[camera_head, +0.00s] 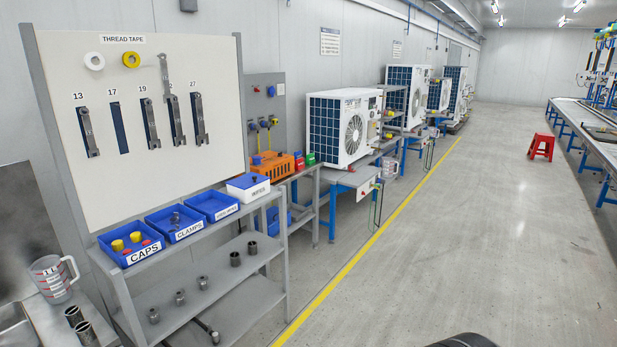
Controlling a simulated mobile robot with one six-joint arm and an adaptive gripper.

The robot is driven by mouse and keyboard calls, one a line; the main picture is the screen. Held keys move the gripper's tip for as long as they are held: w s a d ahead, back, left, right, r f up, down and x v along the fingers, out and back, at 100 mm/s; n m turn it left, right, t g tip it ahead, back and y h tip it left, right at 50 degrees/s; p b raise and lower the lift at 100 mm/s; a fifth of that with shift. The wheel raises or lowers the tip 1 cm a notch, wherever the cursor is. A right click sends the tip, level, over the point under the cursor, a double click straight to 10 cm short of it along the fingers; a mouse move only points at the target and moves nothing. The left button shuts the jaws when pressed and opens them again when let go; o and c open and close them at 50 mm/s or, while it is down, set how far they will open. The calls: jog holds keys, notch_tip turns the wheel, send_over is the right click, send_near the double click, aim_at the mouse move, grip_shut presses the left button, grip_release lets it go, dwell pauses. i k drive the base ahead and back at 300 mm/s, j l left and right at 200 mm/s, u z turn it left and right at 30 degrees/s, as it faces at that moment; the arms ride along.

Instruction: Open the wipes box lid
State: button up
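The wipes box (254,193) is a small white box with a label on its front. It stands at the right end of the grey rack's top shelf, to the right of the blue bins. Its blue lid (243,181) lies flat on top and looks shut, with a small dark knob on it. My gripper is not clearly in view, so its opening and what it holds cannot be seen. A dark rounded piece at the bottom edge seems to be part of my own body.
Blue bins of caps (131,256), clamps (186,232) and another kind stand left of the box. A board with hanging wrenches (150,123) rises behind them. An orange crate (276,164) is just beyond. A red stool (541,146) stands on the otherwise clear floor right.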

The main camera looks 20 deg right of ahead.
aim_at(251, 179)
jog(key=i+l, duration=0.1)
jog(key=i, duration=1.5)
